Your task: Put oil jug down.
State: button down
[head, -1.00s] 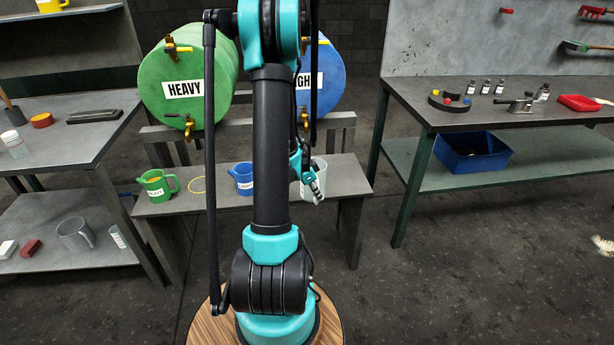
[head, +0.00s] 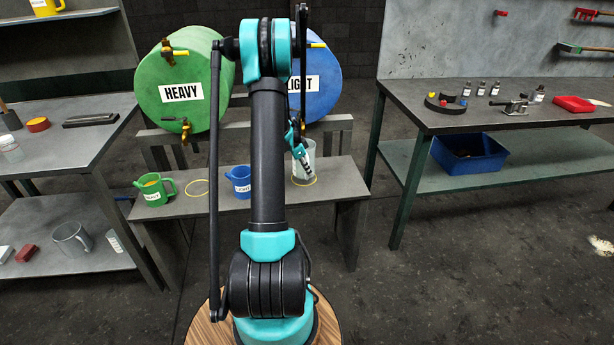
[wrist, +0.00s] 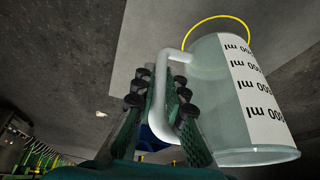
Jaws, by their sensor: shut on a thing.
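The oil jug is a clear, pale jug with a white millilitre scale; in the wrist view (wrist: 215,100) it fills the right side. My gripper (wrist: 160,98) is shut on its handle, with one finger on each side. In the head view the jug (head: 307,150) is over the bench's right part, and my gripper (head: 299,151) is at its left side. A yellow ring (head: 304,182) shows at the jug's base; in the wrist view it shows past the base (wrist: 220,18). I cannot tell whether the base touches the bench.
The bench (head: 340,182) also holds a green HEAVY jug (head: 153,190), an empty yellow ring (head: 196,194) and a blue LIGHT jug (head: 239,182). A green drum (head: 185,110) and a blue drum (head: 325,82) stand behind. Tables flank the bench at left and right.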

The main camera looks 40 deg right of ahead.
jog(key=shift+w+d+f, duration=0.15)
jog(key=shift+w+f, duration=0.05)
jog(key=shift+f, duration=0.7)
jog(key=shift+w+d+f, duration=0.1)
jog(key=shift+w+f, duration=0.05)
jog(key=shift+f, duration=0.85)
jog(key=c, duration=1.6)
grip_release()
